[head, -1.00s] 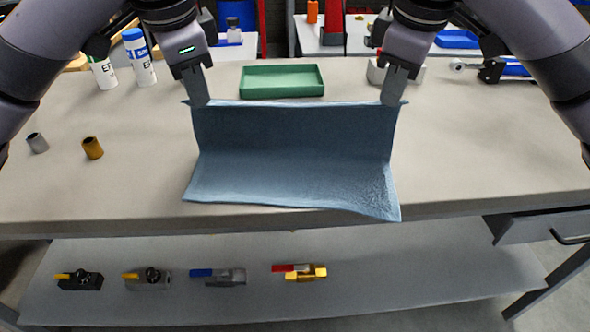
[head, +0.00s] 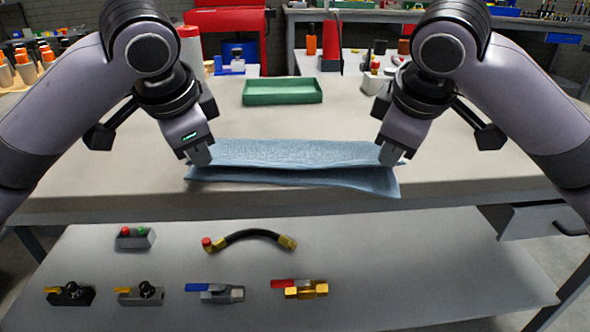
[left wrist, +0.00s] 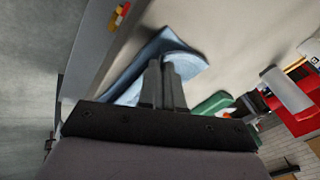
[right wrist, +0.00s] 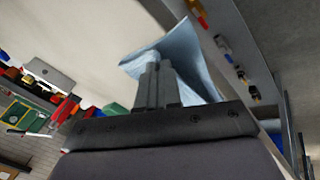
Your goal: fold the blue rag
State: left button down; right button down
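The blue rag (head: 290,178) lies near the front edge of the workbench (head: 480,165), doubled over with its upper layer held above the lower one. My left gripper (head: 200,155) is shut on the rag's upper left corner. My right gripper (head: 388,153) is shut on its upper right corner. The rag also shows at the fingertips in the left wrist view (left wrist: 172,45) and in the right wrist view (right wrist: 185,50). The gap between the layers is open toward the front.
A green tray (head: 283,91) stands behind the rag. A lower shelf (head: 390,270) under the bench holds several valves, a black hose (head: 250,236) and a button box (head: 135,238). A drawer (head: 550,218) is at the right front. The bench on both sides of the rag is partly behind my arms.

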pick_arm(q)
jog(key=shift+f, duration=0.4)
pick_arm(e)
jog(key=shift+s+f, duration=0.1)
jog(key=shift+f, duration=0.3)
pick_arm(q)
jog(key=c, duration=1)
grip_release()
pick_arm(e)
jog(key=c, duration=1)
grip_release()
pick_arm(q)
jog(key=shift+s, duration=0.1)
jog(key=v, duration=0.4)
jog(key=s+v, duration=0.1)
jog(key=v, duration=0.5)
jog(key=shift+s, duration=0.25)
pick_arm(e)
jog(key=s+v, duration=0.1)
jog(key=v, duration=0.9)
jog(key=shift+s, duration=0.25)
